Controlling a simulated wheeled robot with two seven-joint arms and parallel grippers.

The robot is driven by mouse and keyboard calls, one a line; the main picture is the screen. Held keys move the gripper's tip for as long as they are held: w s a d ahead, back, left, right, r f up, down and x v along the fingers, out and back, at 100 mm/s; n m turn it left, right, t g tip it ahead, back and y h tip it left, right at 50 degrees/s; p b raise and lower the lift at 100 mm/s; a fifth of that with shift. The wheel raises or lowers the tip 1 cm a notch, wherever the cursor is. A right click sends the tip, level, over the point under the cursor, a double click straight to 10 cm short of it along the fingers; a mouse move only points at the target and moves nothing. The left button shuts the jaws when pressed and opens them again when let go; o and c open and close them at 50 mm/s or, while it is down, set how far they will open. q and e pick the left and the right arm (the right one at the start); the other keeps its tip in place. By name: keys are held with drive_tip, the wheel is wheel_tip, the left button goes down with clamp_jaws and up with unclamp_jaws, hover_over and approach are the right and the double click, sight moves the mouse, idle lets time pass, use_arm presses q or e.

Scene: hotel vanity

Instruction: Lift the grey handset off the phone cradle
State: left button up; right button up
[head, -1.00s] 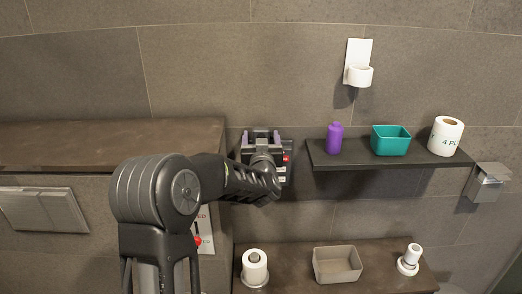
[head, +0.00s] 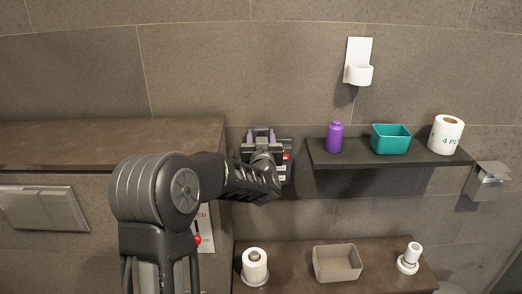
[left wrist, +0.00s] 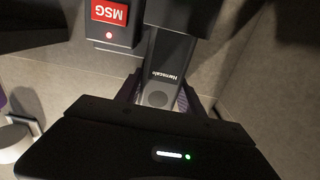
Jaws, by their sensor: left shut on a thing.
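The grey handset (left wrist: 172,62), with white lettering, stands between the fingers of my left gripper (left wrist: 158,92) in the left wrist view. The gripper is shut on it. The dark phone cradle (left wrist: 112,36) with a red MSG label is just beside the handset; whether they touch is unclear. In the head view my left gripper (head: 263,136) is at the wall with its purple fingers pointing up and away. It hides most of the phone there; a dark edge of the cradle (head: 286,172) shows to its right. My right gripper is not in view.
A dark wall shelf (head: 385,160) right of the phone holds a purple bottle (head: 335,138), a teal bin (head: 391,139) and a paper roll (head: 446,135). A lower ledge (head: 300,284) holds a grey box (head: 337,263) and rolls. A brown ledge (head: 110,142) is at left.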

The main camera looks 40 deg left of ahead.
use_arm(q)
clamp_jaws()
drive_tip(key=shift+r, duration=0.8)
drive_tip(key=r, duration=0.5)
drive_tip(key=shift+s+d+r+b, duration=0.15)
drive_tip(key=shift+s+r+b, duration=0.1)
drive_tip(key=shift+b, duration=0.1)
drive_tip(key=b+v, duration=0.2)
drive_tip(key=v, duration=1.5)
drive_tip(key=shift+s+d, duration=0.15)
drive_tip(key=shift+d, duration=0.05)
